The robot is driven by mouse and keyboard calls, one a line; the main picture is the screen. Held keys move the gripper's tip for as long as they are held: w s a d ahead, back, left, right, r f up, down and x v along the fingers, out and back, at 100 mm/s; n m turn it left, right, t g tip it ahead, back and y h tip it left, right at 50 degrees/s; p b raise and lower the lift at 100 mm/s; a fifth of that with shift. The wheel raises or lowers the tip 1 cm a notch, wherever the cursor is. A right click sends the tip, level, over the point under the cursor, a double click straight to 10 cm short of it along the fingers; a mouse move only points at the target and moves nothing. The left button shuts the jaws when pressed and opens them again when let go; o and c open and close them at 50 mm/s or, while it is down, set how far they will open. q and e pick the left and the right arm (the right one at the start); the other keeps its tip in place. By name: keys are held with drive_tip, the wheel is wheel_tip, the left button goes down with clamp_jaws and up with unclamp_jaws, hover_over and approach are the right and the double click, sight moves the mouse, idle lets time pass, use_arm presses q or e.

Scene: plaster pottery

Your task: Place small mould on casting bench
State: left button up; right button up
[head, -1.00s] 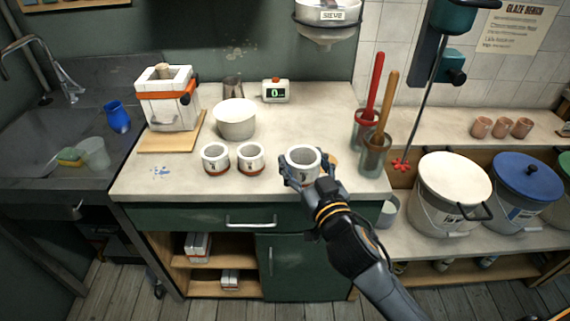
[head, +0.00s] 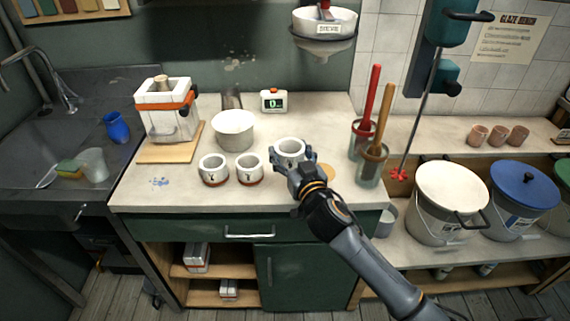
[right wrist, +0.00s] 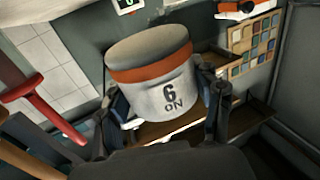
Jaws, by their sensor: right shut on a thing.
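My right gripper (head: 288,164) is shut on a small round white mould (head: 291,147) with a hollow top. The mould is over the right half of the casting bench (head: 325,125). I cannot tell whether its base touches the bench top. In the right wrist view the small mould (right wrist: 165,85) sits between the two fingers, with an orange band near one end and dark lettering on its side. Two similar white pots with reddish bases, the left one (head: 213,170) and the right one (head: 249,169), stand to its left. My left gripper is not in view.
A white bowl (head: 234,131), a strapped plaster block (head: 167,112) on a board and a timer (head: 274,101) stand behind. Pots with a red-handled tool (head: 372,95) and a wooden-handled tool (head: 382,115) stand at right.

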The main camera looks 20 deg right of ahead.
drive_tip(key=w+f, duration=0.4)
drive_tip(key=f, duration=0.1)
drive_tip(key=shift+w+d+b, duration=0.2)
drive_tip(key=shift+w+b, duration=0.1)
drive_tip(key=shift+b, duration=0.1)
drive_tip(key=f, duration=0.2)
drive_tip(key=w+f, duration=0.1)
drive_tip(key=shift+f+b, duration=0.35)
drive_tip(key=shift+f, duration=0.05)
drive_tip(key=shift+f, duration=0.2)
drive_tip(key=o, duration=1.4)
drive_tip(key=shift+c, duration=0.2)
